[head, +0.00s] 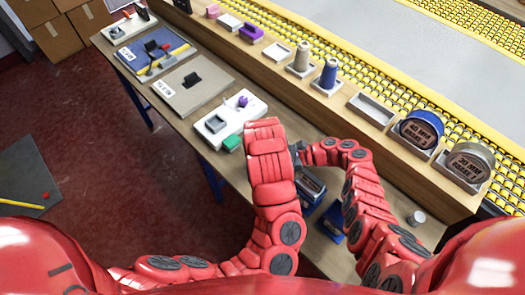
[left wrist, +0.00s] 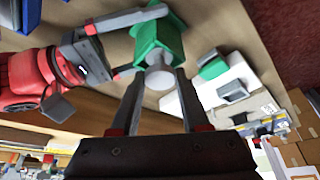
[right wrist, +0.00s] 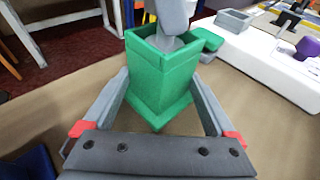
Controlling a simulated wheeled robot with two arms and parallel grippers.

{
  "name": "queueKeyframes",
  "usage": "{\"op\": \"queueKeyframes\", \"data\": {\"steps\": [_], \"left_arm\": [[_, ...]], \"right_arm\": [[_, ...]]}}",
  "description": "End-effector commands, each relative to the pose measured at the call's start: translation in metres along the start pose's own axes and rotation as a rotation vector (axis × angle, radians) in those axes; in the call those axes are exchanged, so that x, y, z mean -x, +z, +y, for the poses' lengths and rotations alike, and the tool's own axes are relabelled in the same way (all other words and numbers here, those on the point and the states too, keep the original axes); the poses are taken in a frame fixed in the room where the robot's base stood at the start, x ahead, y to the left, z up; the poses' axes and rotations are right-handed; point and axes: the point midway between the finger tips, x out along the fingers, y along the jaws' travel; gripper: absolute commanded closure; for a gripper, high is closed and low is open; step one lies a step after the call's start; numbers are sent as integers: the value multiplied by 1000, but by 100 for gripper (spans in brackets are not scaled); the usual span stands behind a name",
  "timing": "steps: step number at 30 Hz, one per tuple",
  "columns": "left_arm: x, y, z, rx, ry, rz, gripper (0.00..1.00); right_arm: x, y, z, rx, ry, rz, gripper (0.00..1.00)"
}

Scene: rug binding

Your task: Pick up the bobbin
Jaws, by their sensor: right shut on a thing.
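A green square holder (right wrist: 160,85) is gripped between the fingers of my right gripper (right wrist: 160,108); it also shows in the left wrist view (left wrist: 160,33). A pale grey round-ended piece (left wrist: 160,77), apparently the bobbin, sticks out of the holder's open end. My left gripper (left wrist: 160,80) has its fingers apart on either side of that end, with narrow gaps visible. In the right wrist view a grey shape (right wrist: 172,42) reaches into the holder's opening. In the head view my arms hide the holder and the grey piece.
A white tray (head: 252,112) with a grey box, a purple piece (head: 242,102) and a green block (head: 232,142) lies on the bench. Thread cones (head: 329,74) and round tins (head: 420,130) stand along the ledge. Blue boxes (head: 333,220) lie near my arms.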

Motion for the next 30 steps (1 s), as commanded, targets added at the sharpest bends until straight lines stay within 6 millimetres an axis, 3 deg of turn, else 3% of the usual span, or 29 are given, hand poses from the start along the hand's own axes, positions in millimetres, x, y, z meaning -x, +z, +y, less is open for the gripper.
{"op": "queueKeyframes", "data": {"steps": [1, 6, 17, 27, 30], "left_arm": [[0, 0, 0, 0, -1, 0, 73], [0, 0, 0, 0, -1, 0, 100], [10, -5, 0, -1, -2, 2, 100], [75, -32, 1, 2, 2, 6, 100], [84, -36, 1, 3, 2, 0, 100]], "right_arm": [[0, 0, 0, 0, 0, 0, 40], [0, 0, 0, 0, 0, 0, 40], [0, 0, 0, 0, -1, 0, 40], [0, 0, 0, 0, 0, 0, 40], [0, 0, 0, 0, 0, 0, 40]]}}
